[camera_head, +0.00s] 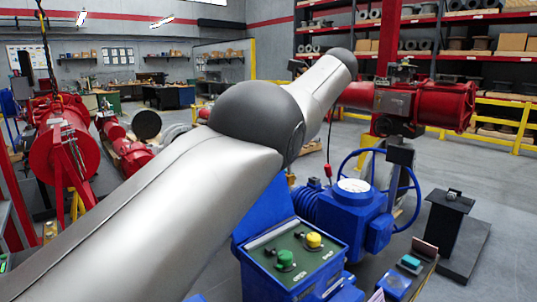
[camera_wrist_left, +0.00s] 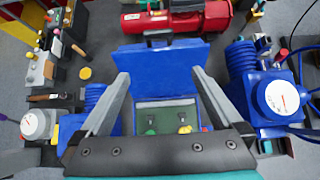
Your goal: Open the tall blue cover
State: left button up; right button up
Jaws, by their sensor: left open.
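The tall blue cover (camera_wrist_left: 160,78) stands raised behind its box in the left wrist view, with the inside exposed. In the head view part of the raised cover (camera_head: 268,205) shows below my arm, and the rest is hidden. The blue control box (camera_head: 290,262) has a dark green panel with a green knob (camera_head: 285,257) and a yellow knob (camera_head: 314,240). My left gripper (camera_wrist_left: 160,76) is open, its fingers spread on either side of the cover in the wrist picture; I cannot tell whether they touch it. The head view does not show its fingers. My right gripper is not in view.
A blue valve actuator (camera_head: 350,212) with a blue handwheel stands right of the box. A small bench (camera_head: 400,282) with tools is in front of it. A black stand (camera_head: 447,225) is farther right. Red machinery (camera_head: 410,103) stands behind. Grey floor is open at right.

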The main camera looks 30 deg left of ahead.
pick_arm(q)
jog(key=p+v, duration=0.1)
jog(key=v, duration=0.7)
jog(key=shift+w+a, duration=0.1)
